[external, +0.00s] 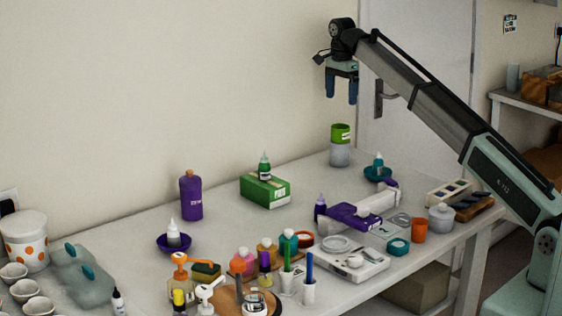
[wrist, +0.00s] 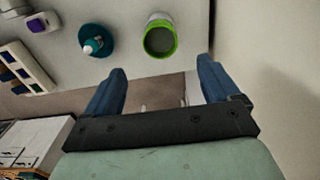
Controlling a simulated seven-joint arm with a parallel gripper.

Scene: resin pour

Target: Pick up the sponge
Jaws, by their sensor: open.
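The sponge (external: 207,271), with a dark green top and a yellowish lower part, appears to lie at the front left of the table in the external view, among small bottles and clamps. Its lower edge is partly hidden by the things in front. My gripper (external: 341,98) is high above the far end of the table, well away from the sponge, with its blue fingers pointing down, apart and empty. In the wrist view my gripper (wrist: 162,70) shows both fingers spread with nothing between them. The sponge is not in the wrist view.
Close around the sponge are an orange clamp (external: 180,268), a white clamp (external: 208,292) and a pink-bodied bottle (external: 243,262). A green box (external: 265,190) and a purple bottle (external: 191,196) stand farther back. A green-lidded jar (external: 340,147) stands below my gripper.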

